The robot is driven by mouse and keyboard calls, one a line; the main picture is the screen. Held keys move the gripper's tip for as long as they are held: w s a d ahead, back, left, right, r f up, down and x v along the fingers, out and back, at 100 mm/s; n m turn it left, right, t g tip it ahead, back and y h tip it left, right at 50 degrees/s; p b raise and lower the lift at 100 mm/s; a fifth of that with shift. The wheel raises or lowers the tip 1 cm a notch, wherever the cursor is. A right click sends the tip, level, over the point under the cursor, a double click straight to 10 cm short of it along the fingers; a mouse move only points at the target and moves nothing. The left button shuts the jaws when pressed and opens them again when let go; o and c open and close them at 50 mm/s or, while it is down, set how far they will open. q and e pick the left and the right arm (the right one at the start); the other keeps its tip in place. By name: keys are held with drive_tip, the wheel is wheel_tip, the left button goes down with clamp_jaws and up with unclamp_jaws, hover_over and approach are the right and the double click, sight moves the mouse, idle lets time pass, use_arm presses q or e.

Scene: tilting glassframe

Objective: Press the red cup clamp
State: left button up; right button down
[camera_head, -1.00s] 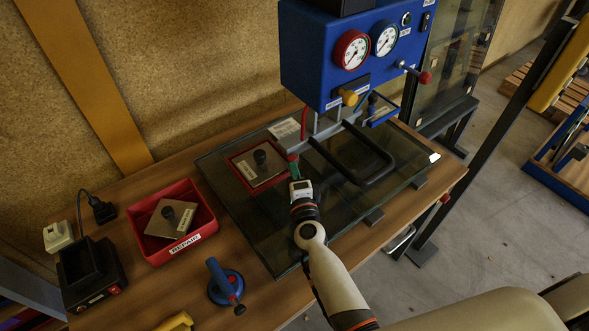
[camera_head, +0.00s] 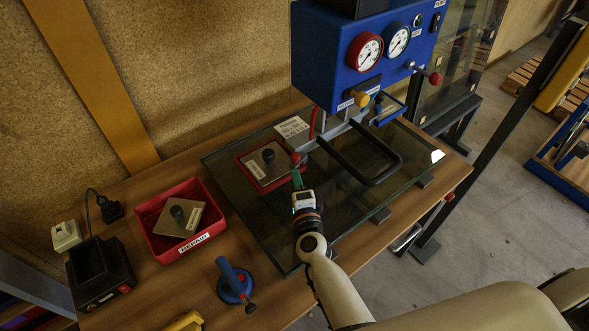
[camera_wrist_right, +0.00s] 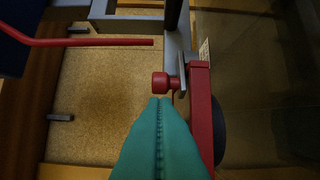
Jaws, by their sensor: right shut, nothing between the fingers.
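The red cup clamp shows as a small red knob (camera_head: 295,158) at the near end of the metal arm under the blue gauge box, beside the red-rimmed plate (camera_head: 252,173) on the glass. In the right wrist view the red knob (camera_wrist_right: 163,83) sits on a grey bracket next to a red bar (camera_wrist_right: 203,110). My right gripper (camera_head: 297,170) has green fingers, shut and empty, just on the near side of the knob. In the wrist view its fingertips (camera_wrist_right: 160,98) are right at the knob; I cannot tell whether they touch. My left gripper is not in view.
The blue gauge box (camera_head: 345,50) stands above the glass pane (camera_head: 345,200). A black U-shaped handle (camera_head: 375,180) lies right of my gripper. A red repair bin (camera_head: 172,252), a blue suction lifter (camera_head: 236,288) and a black charger (camera_head: 98,270) are at the left.

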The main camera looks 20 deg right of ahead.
drive_tip(key=s+a, duration=0.1)
drive_tip(key=s, duration=0.7)
drive_tip(key=shift+s, duration=0.4)
drive_tip(key=shift+a+r, duration=0.1)
